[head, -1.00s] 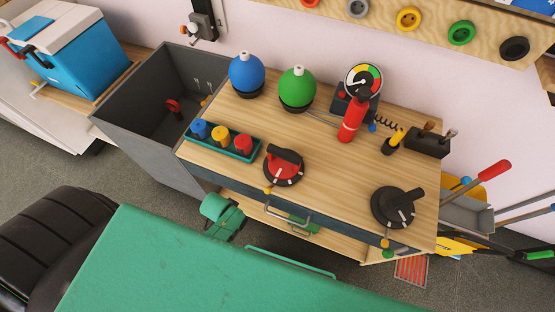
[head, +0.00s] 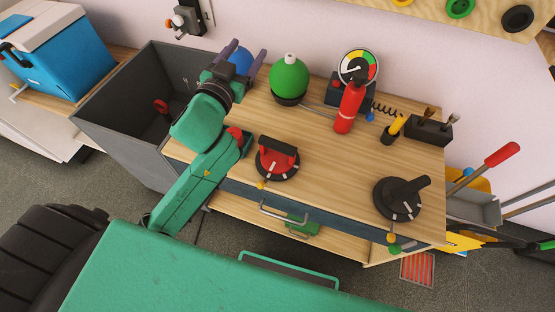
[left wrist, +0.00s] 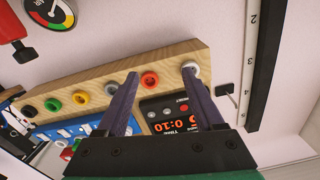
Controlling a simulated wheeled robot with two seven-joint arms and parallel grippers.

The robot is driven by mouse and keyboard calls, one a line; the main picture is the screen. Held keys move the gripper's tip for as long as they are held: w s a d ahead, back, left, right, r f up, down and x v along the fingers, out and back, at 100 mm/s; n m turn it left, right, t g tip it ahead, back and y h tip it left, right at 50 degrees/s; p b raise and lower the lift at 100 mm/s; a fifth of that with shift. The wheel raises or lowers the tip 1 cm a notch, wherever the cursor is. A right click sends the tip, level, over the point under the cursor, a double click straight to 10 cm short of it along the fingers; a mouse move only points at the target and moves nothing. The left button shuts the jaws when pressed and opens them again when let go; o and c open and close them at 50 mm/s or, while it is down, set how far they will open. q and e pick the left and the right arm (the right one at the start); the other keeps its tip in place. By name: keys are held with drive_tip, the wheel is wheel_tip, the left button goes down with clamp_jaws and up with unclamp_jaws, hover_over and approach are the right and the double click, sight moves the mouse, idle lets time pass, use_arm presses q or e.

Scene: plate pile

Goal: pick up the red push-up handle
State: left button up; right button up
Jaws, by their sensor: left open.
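The red push-up handle (head: 278,158) stands on the wooden bench top near its front edge in the head view. It has a round red and black base and a dark grip across the top. My left gripper (head: 248,47) is open and empty, beyond and to the left of the handle, in front of the blue ball (head: 240,60). Its two fingers (left wrist: 160,76) point toward the wall board in the left wrist view, where the handle does not show. A similar black push-up handle (head: 400,198) stands to the right. My right gripper is not in view.
A green ball (head: 289,76), a red extinguisher-like bottle (head: 349,107) and a gauge (head: 358,67) stand at the back. My left forearm mostly hides the peg tray. A grey bin (head: 120,105) is at the left. Bench between the two handles is clear.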

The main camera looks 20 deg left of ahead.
use_arm(q)
drive_tip(key=d+r+m+t+h, duration=0.2)
drive_tip(key=d+r+m+h, duration=0.35)
drive_tip(key=r, duration=0.35)
drive_tip(key=s+d+m+g+h, duration=0.7)
drive_tip(key=d+m+g+h, duration=0.5)
drive_tip(key=d+m, duration=0.15)
drive_tip(key=n+g+y, duration=0.1)
drive_tip(key=g+y, duration=0.6)
drive_tip(key=y, duration=0.7)
approach(274, 142)
drive_tip(key=x, duration=1.2)
drive_tip(key=shift+r, duration=0.1)
clamp_jaws()
